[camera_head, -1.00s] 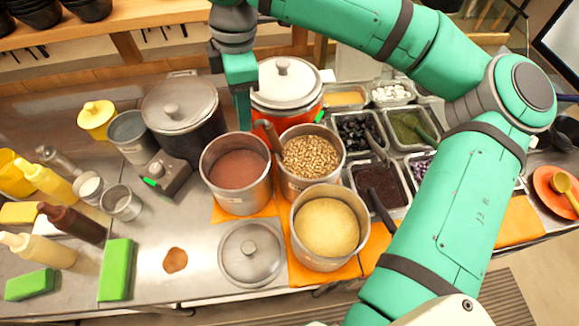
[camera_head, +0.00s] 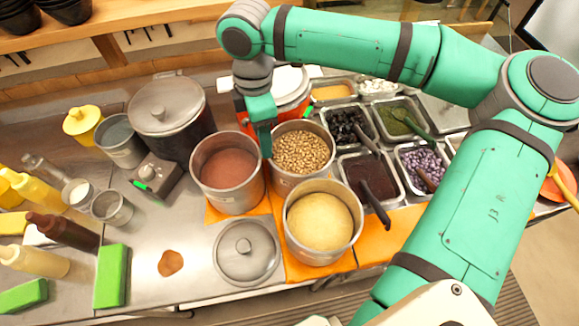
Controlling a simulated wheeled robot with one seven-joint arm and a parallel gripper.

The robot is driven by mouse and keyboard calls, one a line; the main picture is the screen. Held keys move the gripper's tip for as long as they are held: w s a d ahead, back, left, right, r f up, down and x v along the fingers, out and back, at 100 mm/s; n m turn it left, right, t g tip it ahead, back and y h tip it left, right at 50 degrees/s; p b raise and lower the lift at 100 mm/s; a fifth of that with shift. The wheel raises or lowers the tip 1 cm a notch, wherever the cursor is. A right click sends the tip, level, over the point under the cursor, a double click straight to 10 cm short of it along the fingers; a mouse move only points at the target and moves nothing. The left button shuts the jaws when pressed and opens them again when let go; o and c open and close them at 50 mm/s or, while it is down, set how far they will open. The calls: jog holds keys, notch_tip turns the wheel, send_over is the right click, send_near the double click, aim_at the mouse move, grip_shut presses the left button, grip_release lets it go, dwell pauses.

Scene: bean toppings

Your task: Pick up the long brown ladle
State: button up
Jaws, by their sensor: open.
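My gripper (camera_head: 265,152) is open and points down at the left rim of the metal pot of beans (camera_head: 302,150). In the earlier view a brown ladle handle leans out of this pot at its upper left. My gripper now covers that spot, so the ladle is mostly or fully hidden. I cannot tell whether the fingers are around the handle or touching it.
A pot of reddish-brown contents (camera_head: 228,172) stands close on the left, and a pot of yellow contents (camera_head: 322,222) in front. An orange pot with a white lid (camera_head: 290,85) is behind. Topping trays with handles (camera_head: 372,178) lie right. A lid (camera_head: 246,252) lies in front.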

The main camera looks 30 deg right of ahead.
jog(key=shift+f, duration=1)
jog(key=shift+a, duration=0.1)
jog(key=shift+w, duration=0.15)
grip_shut()
